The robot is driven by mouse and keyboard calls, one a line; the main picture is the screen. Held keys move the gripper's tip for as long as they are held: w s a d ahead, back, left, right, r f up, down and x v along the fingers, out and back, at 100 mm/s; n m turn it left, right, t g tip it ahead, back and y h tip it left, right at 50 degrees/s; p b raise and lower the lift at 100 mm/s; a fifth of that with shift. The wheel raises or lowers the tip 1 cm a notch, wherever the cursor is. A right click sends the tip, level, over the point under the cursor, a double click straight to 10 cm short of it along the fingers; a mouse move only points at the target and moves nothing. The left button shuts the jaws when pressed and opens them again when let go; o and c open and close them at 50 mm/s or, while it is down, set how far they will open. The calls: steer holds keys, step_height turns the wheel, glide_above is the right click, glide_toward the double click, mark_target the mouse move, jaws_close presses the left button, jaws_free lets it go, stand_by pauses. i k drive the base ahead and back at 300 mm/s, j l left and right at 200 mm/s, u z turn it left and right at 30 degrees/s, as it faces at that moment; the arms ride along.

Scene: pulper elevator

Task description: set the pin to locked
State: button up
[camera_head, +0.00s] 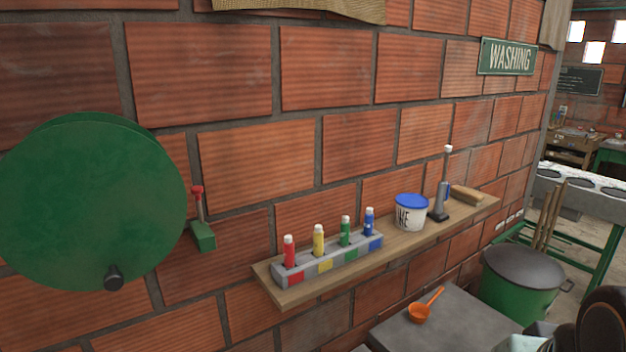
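A pin with a red knob (197,190) stands up from a small green bracket (203,236) on the brick wall, at the left. It sits just right of a large round green wheel (90,205) with a black handle knob (113,277) near its lower edge. The pin's red top is up and its thin grey shaft shows between the knob and the bracket. I cannot tell from this view whether its tip engages the wheel.
A wooden shelf (470,214) right of the pin carries a grey block with several coloured bottles, a white tub (410,213) with a blue lid and a brush. Below are a grey surface (445,330) with an orange scoop (419,312) and a lidded green bin (515,292).

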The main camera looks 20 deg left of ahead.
mark_target(197, 190)
steer(key=l+u, duration=0.15)
steer(key=u, duration=1.5)
